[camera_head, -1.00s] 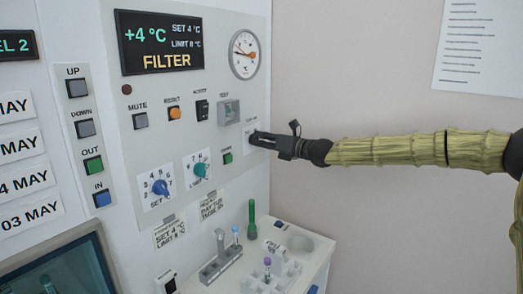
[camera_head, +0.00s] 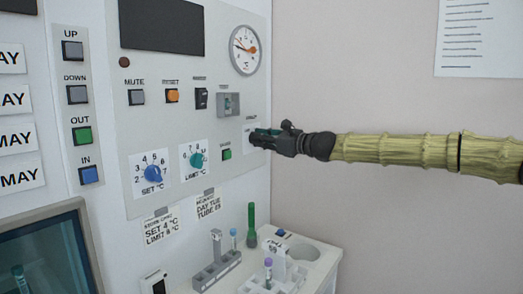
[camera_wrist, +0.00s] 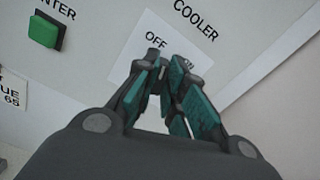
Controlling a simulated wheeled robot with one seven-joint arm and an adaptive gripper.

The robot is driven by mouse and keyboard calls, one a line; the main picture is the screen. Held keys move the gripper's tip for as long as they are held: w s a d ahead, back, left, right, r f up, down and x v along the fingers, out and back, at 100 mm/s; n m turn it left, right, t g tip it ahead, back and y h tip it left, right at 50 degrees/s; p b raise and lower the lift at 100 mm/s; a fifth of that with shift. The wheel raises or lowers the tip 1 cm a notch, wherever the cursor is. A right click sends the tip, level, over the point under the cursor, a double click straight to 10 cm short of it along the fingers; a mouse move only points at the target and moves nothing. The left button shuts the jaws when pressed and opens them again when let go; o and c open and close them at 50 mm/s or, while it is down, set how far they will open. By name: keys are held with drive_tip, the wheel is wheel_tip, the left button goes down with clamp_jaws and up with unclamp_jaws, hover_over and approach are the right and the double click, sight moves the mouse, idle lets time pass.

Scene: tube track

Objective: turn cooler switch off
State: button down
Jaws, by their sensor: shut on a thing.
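The cooler switch sits on the right side of the grey control panel (camera_head: 190,75), mostly hidden by my gripper (camera_head: 258,136). In the wrist view its white label plate (camera_wrist: 147,30) reads OFF, with COOLER printed above. My gripper (camera_wrist: 168,68) is at the plate with its teal-padded fingers closed in on the switch knob. The knob between the fingers can hardly be made out, so its angle cannot be told. The display (camera_head: 161,27) at the top of the panel is dark.
Left of the gripper are a small green button (camera_head: 227,155), a teal limit dial (camera_head: 196,160) and a blue set dial (camera_head: 152,173). A round gauge (camera_head: 244,50) is above. A shelf with tube racks (camera_head: 217,270) is below.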

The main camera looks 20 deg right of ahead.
drive_tip(key=shift+f+n+b, duration=0.2)
drive_tip(key=shift+n+b, duration=1.5)
drive_tip(key=shift+n, duration=0.4)
drive_tip(key=c, duration=1.5)
unclamp_jaws()
drive_tip(key=shift+s+r, duration=0.1)
drive_tip(key=v, duration=1.2)
drive_tip(key=shift+d, duration=0.15)
